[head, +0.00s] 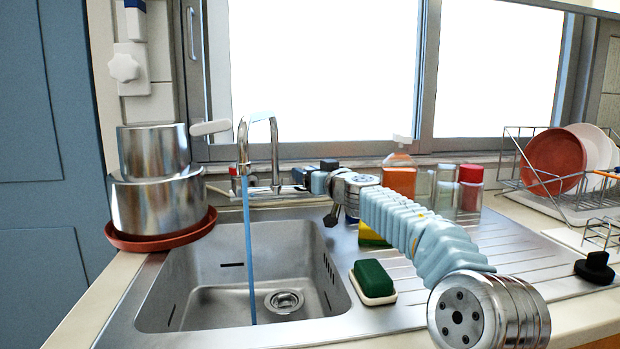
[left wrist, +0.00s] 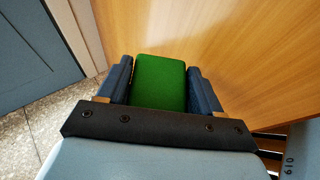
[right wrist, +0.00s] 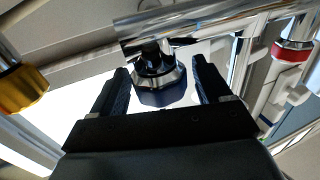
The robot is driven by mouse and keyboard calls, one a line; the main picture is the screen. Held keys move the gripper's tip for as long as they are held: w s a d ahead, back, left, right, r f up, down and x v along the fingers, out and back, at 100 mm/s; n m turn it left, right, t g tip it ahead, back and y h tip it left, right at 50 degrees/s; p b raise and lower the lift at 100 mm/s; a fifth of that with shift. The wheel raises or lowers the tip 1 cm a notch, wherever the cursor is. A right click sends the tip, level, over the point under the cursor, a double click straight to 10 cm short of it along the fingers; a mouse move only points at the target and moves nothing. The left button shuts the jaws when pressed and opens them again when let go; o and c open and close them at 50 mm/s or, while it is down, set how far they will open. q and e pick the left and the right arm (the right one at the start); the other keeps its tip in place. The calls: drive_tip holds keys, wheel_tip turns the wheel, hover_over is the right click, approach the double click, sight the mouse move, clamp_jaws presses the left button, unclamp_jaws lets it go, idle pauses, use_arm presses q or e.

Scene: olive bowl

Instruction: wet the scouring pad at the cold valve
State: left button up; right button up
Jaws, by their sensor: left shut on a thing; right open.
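A green scouring pad (left wrist: 160,82) sits between the fingers of my left gripper (left wrist: 160,80), which is shut on it. This gripper is outside the head view, in front of a wooden panel. My right gripper (right wrist: 162,88) is open, with its fingers on either side of the dark blue cold valve knob (right wrist: 163,95). I cannot tell whether they touch it. In the head view my right arm reaches to the faucet's right side and mostly hides that knob. A blue water stream (head: 248,250) runs from the chrome faucet (head: 274,145) into the sink (head: 205,307).
A red-marked valve (head: 234,173) is at the faucet's left. A green block (head: 373,276) on a white base and a yellow sponge (head: 371,238) lie right of the basin. Metal pots (head: 158,203) stand left; bottles (head: 470,188) and a dish rack (head: 548,180) stand right.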

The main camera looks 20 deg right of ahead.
use_arm(q)
wheel_tip(320, 180, down, 2)
drive_tip(key=shift+f+b, duration=0.1)
drive_tip(key=shift+b, duration=1)
use_arm(e)
drive_tip(key=s, duration=1.2)
drive_tip(key=shift+d, duration=0.3)
